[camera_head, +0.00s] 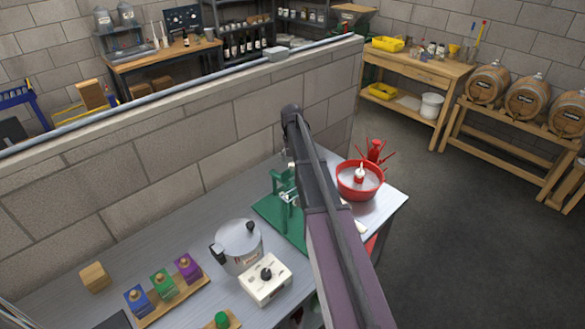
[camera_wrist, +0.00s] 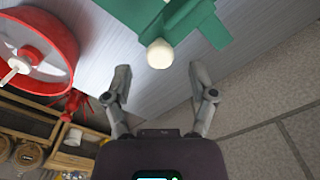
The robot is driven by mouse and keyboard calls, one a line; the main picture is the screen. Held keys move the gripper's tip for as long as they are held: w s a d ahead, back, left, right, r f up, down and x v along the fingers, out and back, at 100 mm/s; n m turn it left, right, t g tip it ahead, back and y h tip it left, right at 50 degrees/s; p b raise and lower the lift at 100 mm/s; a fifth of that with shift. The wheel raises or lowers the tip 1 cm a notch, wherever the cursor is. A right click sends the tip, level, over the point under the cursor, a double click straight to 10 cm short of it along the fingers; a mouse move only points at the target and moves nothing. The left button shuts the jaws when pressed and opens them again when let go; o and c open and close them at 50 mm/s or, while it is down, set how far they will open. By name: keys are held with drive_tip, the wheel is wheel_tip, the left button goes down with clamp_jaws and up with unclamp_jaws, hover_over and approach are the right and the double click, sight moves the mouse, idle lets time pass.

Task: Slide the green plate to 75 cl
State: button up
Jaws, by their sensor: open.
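A green stand (camera_head: 285,190) with a green base stands on the grey bench, partly hidden by my arm in the head view. In the wrist view green parts (camera_wrist: 188,20) show at the top, with a round cream knob (camera_wrist: 160,54) on their near end. My gripper (camera_wrist: 160,76) is open and empty, its fingertips apart on either side of the knob and slightly short of it. I cannot tell which green part is the plate, and no 75 cl mark is readable.
A red bowl (camera_head: 360,180) stands right of the stand; it also shows in the wrist view (camera_wrist: 40,45). A steel pot (camera_head: 237,247) and a white box with a dial (camera_head: 265,280) stand in front left. A block wall (camera_head: 150,165) runs behind the bench.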

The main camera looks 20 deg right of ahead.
drive_tip(key=shift+f+b, duration=0.9)
drive_tip(key=shift+f, duration=0.3)
